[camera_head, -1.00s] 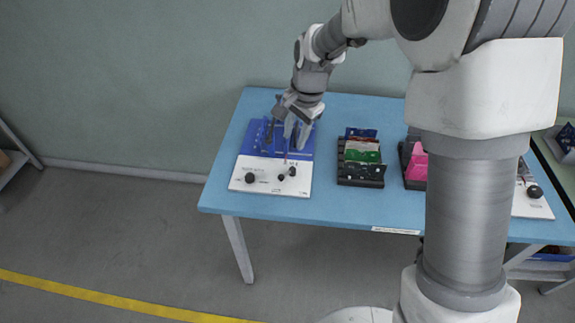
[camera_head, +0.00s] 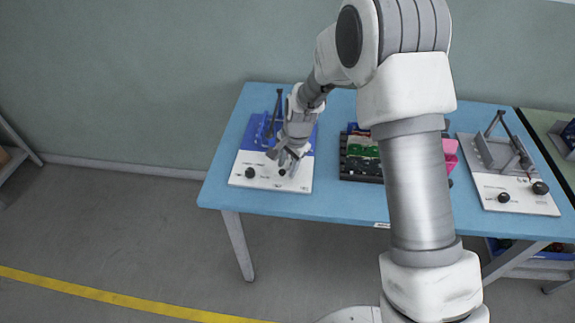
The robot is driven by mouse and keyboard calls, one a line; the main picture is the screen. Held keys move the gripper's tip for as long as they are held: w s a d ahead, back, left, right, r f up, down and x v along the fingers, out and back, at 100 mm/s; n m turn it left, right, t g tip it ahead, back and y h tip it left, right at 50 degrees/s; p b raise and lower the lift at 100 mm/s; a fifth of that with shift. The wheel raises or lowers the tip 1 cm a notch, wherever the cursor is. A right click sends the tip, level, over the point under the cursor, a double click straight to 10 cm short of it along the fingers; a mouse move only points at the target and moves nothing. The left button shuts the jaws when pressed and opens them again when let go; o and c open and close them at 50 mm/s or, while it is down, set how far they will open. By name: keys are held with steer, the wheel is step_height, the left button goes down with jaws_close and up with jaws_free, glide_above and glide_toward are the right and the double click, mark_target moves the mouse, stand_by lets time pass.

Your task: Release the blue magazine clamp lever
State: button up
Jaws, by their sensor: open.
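The blue-and-white fixture (camera_head: 240,166) sits at the left end of the blue table. Its rear half is blue and its front panel is white with black knobs. A dark upright lever (camera_head: 275,108) stands on the blue part, left of my arm. My gripper (camera_head: 286,164) is open above the right part of the white panel, close to a black knob there. My wrist hides part of the blue area, and I cannot tell whether the fingers touch anything.
A black rack with green boards (camera_head: 362,160) stands mid-table, partly behind my arm with a pink item (camera_head: 450,156). A second, grey-and-white fixture (camera_head: 520,192) stands at the right. The blue table (camera_head: 225,188) has a bare strip along its front.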

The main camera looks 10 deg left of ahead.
jaws_close()
steer(key=shift+s, duration=0.1)
stand_by(0.4)
steer(key=shift+s+d+n+g, duration=0.1)
steer(key=shift+d+n+g, duration=0.05)
steer(key=shift+n, duration=0.45)
steer(key=shift+d+n+g, duration=0.1)
steer(key=shift+n+g, duration=0.05)
steer(key=shift+n, duration=0.45)
steer(key=n, duration=0.2)
steer(key=d+n, duration=0.1)
steer(key=n, duration=0.1)
steer(key=shift+d+g+b, duration=0.1)
steer(key=shift+g+b, duration=0.2)
steer(key=shift+g, duration=0.1)
steer(key=n, duration=0.2)
steer(key=d+n, duration=0.1)
steer(key=n, duration=0.1)
steer(key=shift+g, duration=0.3)
steer(key=shift+w+d+n+g+p, duration=0.15)
steer(key=shift+d+n+p, duration=0.05)
steer(key=shift+n, duration=0.7)
steer(key=shift+w+d+n+g+p, duration=0.15)
steer(key=shift+d+n, duration=0.05)
steer(key=shift+n, duration=0.7)
